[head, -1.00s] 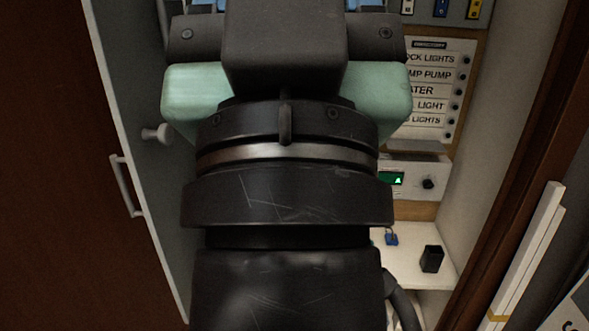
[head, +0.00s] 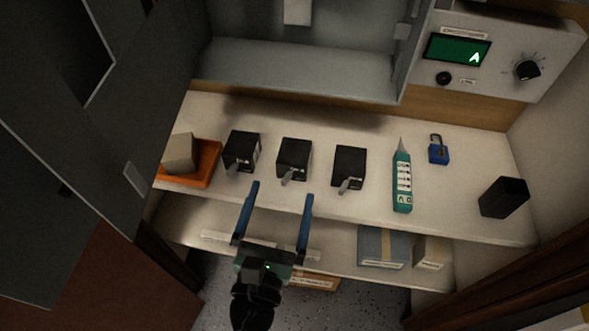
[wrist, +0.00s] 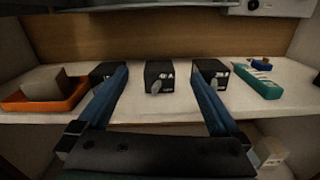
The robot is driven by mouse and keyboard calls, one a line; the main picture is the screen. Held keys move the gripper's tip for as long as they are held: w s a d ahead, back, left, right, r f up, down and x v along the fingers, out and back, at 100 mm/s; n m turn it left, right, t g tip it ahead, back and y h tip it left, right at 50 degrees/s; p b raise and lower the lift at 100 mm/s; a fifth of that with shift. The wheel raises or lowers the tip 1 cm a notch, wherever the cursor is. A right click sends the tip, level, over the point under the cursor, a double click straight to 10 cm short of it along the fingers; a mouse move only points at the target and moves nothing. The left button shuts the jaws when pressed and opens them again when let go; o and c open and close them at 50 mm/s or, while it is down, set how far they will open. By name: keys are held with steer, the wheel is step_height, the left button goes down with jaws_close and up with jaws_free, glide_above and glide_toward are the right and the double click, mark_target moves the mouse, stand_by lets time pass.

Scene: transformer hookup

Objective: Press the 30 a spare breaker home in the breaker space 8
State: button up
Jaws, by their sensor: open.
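Three black breakers with grey toggles stand in a row on the white shelf: a left one (head: 242,151), a middle one (head: 294,159) and a right one (head: 348,167). Their ratings are too small to read, so I cannot tell which is the 30 A spare. My gripper (head: 281,191) is open and empty at the shelf's front edge, its blue fingers pointing at the middle breaker without touching it. In the wrist view the middle breaker (wrist: 159,77) shows between the fingers. Breaker space 8 is not identifiable; only the lower part of a grey enclosure (head: 300,72) shows.
On the shelf (head: 440,210) are an orange tray (head: 205,165) with a beige block, a teal tester (head: 402,182), a blue padlock (head: 438,153) and a black block (head: 503,197). A meter unit (head: 500,58) hangs above right. Boxes (head: 383,247) lie on the lower shelf.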

mark_target(293, 157)
steer(key=shift+n, duration=0.8)
steer(key=w, duration=0.2)
steer(key=w+f, duration=0.1)
steer(key=w, duration=0.1)
steer(key=w+d+f, duration=0.1)
steer(key=w, duration=0.1)
steer(key=shift+d, duration=0.1)
steer(key=shift+f+x, duration=0.25)
steer(key=shift+x, duration=1.2)
steer(key=shift+f+x, duration=0.2)
steer(key=shift+x, duration=1.25)
steer(key=c, duration=1.3)
steer(key=shift+r, duration=0.1)
